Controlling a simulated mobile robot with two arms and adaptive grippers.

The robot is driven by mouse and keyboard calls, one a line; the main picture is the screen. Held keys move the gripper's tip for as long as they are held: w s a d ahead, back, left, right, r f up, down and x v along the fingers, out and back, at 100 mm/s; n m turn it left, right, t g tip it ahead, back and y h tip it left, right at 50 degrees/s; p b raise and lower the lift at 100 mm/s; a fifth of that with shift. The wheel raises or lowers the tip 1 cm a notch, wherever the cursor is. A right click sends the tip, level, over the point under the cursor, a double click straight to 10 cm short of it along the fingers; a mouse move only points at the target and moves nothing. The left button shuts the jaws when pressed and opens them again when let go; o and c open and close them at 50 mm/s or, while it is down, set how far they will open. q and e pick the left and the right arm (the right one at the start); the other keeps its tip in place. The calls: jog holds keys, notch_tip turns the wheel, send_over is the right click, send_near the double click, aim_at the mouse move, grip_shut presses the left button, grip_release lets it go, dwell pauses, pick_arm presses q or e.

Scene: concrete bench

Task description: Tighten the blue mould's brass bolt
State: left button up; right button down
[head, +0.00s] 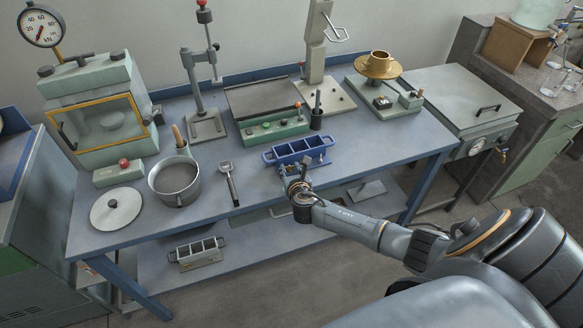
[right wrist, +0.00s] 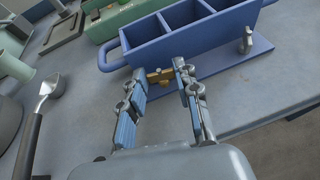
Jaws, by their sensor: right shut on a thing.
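The blue mould (head: 291,151) is an open box with three compartments on the bench, near its front edge. It also fills the top of the right wrist view (right wrist: 190,38). Its brass bolt (right wrist: 160,77) sticks out of the near side wall. My right gripper (head: 297,182) reaches the mould from the front. In the right wrist view its two fingers (right wrist: 160,72) are on either side of the bolt's brass head, shut on it. The bolt's shank is hidden, so I cannot tell how deep it sits. My left gripper is not in view.
A ladle (head: 229,182), a pot (head: 177,181) and a round lid (head: 116,207) lie left of the mould on the bench (head: 265,196). A green-based device (head: 273,130) and a black cup (head: 316,122) stand behind it. A grey mould (head: 198,252) sits on the lower shelf.

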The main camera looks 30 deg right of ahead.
jog(key=shift+a+m+g+h, duration=0.1)
jog(key=shift+m+g+h, duration=0.2)
jog(key=shift+m, duration=0.1)
jog(key=c, duration=1)
grip_release()
jog(key=shift+o, duration=0.2)
jog(key=v, duration=1.2)
